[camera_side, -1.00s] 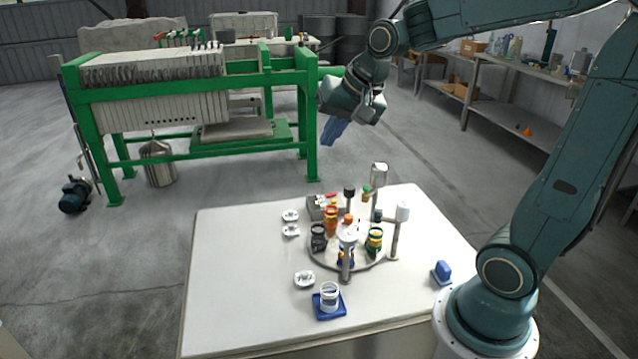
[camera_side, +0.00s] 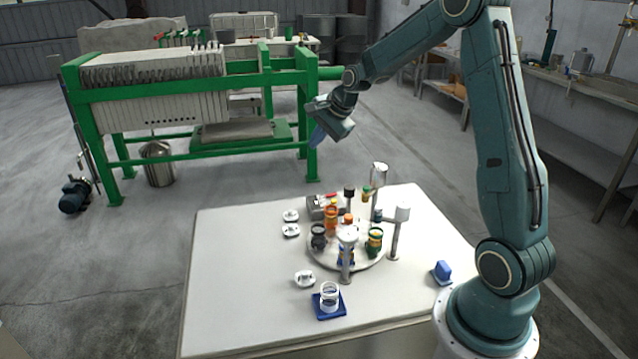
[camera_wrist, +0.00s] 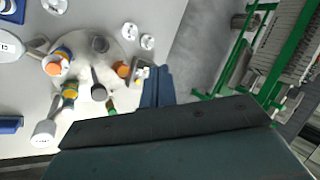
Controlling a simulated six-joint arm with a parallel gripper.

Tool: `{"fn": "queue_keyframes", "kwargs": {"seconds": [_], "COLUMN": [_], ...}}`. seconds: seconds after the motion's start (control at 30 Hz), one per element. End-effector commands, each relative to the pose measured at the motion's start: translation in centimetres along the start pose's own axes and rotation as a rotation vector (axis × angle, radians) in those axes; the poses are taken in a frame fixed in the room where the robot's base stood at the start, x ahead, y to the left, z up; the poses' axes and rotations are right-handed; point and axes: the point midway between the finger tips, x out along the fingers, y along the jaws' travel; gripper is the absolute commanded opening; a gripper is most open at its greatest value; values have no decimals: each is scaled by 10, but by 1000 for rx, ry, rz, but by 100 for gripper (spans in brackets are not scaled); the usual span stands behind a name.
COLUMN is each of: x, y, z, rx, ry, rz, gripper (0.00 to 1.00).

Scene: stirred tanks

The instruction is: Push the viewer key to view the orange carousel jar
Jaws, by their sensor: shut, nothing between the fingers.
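A round carousel (camera_side: 372,262) on the white table carries several jars. An orange jar (camera_side: 331,222) stands at its back left; orange also shows in the wrist view (camera_wrist: 122,70). A green-and-yellow jar (camera_side: 375,238) and a dark jar (camera_side: 318,238) stand near it. A small grey box (camera_side: 315,208) with red and yellow parts sits behind the carousel. It shows beside my fingers in the wrist view (camera_wrist: 142,76), but I cannot tell which part is the viewer key. My gripper (camera_side: 318,136) is shut and empty, high above and behind the table's back edge.
White posts with heads (camera_side: 402,214) stand around the carousel. A blue tray (camera_side: 328,312) with a clear jar is at the front, a blue block (camera_side: 442,270) at the right. White fittings (camera_side: 304,279) lie at left.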

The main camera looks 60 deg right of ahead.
Motion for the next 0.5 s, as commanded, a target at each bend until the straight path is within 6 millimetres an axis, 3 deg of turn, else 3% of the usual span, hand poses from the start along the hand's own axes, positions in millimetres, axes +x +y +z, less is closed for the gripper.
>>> {"fn": "queue_keyframes", "kwargs": {"seconds": [0.5], "x": [94], "y": [24], "z": [-98], "rx": [485], "ry": [-4], "rz": [-47], "gripper": [0]}}
